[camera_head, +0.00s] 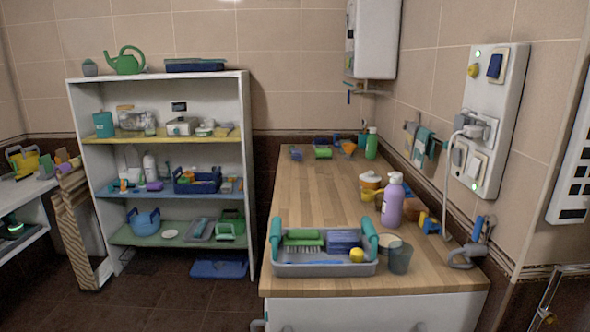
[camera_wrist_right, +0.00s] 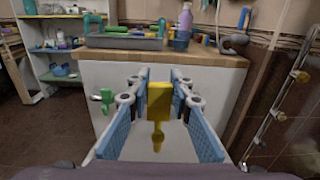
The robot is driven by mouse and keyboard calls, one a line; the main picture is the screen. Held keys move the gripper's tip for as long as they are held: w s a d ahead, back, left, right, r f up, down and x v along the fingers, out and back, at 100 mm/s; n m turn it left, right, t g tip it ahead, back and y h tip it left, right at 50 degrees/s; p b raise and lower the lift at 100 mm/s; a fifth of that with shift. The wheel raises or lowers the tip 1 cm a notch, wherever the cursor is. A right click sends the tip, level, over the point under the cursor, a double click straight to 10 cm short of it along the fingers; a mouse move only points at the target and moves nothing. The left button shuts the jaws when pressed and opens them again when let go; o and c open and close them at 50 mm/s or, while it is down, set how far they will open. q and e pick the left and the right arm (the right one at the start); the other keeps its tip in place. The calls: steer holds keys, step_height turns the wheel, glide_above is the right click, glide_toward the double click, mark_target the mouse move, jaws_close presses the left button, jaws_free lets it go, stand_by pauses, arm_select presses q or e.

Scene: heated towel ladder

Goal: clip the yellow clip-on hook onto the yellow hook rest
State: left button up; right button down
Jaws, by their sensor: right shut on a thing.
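My right gripper (camera_wrist_right: 160,82) has blue finger pads and is shut on the yellow clip-on hook (camera_wrist_right: 157,100). In the right wrist view the hook stands between the fingertips, with its narrow rounded end (camera_wrist_right: 157,138) pointing down the picture. It is held in front of the white counter front. At the right edge of that view, a chrome rail ladder (camera_wrist_right: 283,108) on the wall carries small yellowish parts (camera_wrist_right: 300,76); I cannot tell whether one is the yellow hook rest. The ladder's edge also shows at the lower right of the head view (camera_head: 549,292). My left gripper is not in view.
The wooden counter (camera_head: 310,190) holds a grey tray (camera_head: 325,268) of brushes, a purple bottle (camera_head: 392,203) and a grey cup (camera_head: 400,260). A green hook (camera_wrist_right: 103,98) sticks out from the counter front.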

arm_select(q)
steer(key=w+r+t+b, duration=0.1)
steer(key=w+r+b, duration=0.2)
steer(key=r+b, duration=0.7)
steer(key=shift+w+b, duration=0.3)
steer(key=shift+b, duration=3.45)
arm_select(e)
steer(key=w+f, duration=0.4)
steer(key=f, duration=1.3)
steer(key=shift+w+a+f, duration=0.2)
steer(key=shift+f, duration=0.1)
